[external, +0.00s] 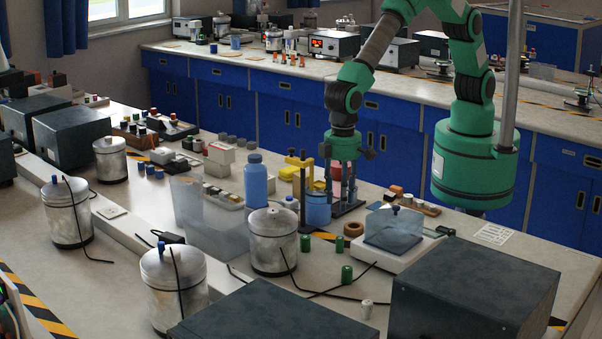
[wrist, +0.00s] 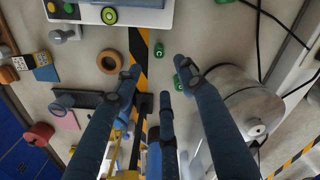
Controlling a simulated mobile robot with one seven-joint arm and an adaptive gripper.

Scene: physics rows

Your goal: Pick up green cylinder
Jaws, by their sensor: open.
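Several small green cylinders stand on the bench in the external view: one (external: 305,243) beside the metal canister, one (external: 338,244) to its right, and one (external: 346,274) nearer the camera. In the wrist view, two green pieces marked C show, one (wrist: 159,50) beyond the fingertips and one (wrist: 178,82) by the right finger, partly hidden. My gripper (external: 338,193) points down over the bench, behind the cylinders in the external view. Its fingers (wrist: 160,77) are spread apart in the wrist view, with nothing visibly held between them.
A metal canister (external: 273,253) stands left of the cylinders. A brown ring (external: 353,229) and white balance (external: 392,250) stand to the right. A blue bottle (external: 256,182) and yellow stand (external: 299,165) are near my gripper. Black cables cross the bench; dark boxes (external: 470,285) fill the front.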

